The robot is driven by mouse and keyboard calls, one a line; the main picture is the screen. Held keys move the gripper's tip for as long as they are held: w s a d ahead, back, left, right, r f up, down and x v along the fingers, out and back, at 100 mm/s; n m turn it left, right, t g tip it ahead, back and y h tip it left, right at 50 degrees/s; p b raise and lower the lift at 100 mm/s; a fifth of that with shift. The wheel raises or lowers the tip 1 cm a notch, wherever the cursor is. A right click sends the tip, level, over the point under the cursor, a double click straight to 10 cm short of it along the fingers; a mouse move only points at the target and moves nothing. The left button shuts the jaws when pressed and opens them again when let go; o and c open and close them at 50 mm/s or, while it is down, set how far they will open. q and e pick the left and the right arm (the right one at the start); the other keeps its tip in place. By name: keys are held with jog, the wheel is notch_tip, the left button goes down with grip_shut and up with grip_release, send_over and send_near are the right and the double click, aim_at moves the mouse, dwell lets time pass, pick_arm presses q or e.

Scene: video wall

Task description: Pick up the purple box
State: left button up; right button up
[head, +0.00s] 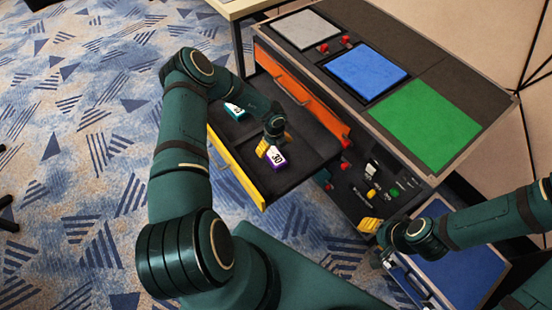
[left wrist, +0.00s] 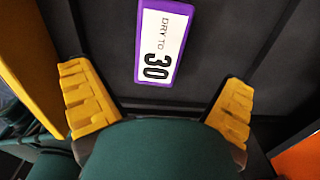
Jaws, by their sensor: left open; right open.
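The purple box (head: 277,158) with a white label lies in the open drawer (head: 300,172). It also shows in the left wrist view (left wrist: 160,42), where its label reads "DRY TO 30". My left gripper (head: 268,145) is over the drawer, right at the box. In the left wrist view my left gripper (left wrist: 160,98) is open, with its yellow fingers wide apart. The box lies ahead of and between them, untouched. My right gripper (head: 376,230) is at the right, near the lower drawer, with a yellow finger showing; it is away from the box.
A teal box (head: 236,111) lies farther back in the same drawer. The cabinet top holds grey, blue (head: 365,70) and green (head: 428,122) panels. A lower drawer (head: 362,190) holds small parts. A blue case (head: 455,262) lies at the lower right. Patterned carpet is free at the left.

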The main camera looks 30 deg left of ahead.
aim_at(274, 155)
pick_arm(q)
notch_tip(274, 155, down, 3)
jog(key=shift+r, duration=0.2)
notch_tip(274, 155, down, 5)
jog(key=shift+f+b, duration=0.1)
jog(key=shift+b, duration=1.1)
jog(key=c, duration=1.4)
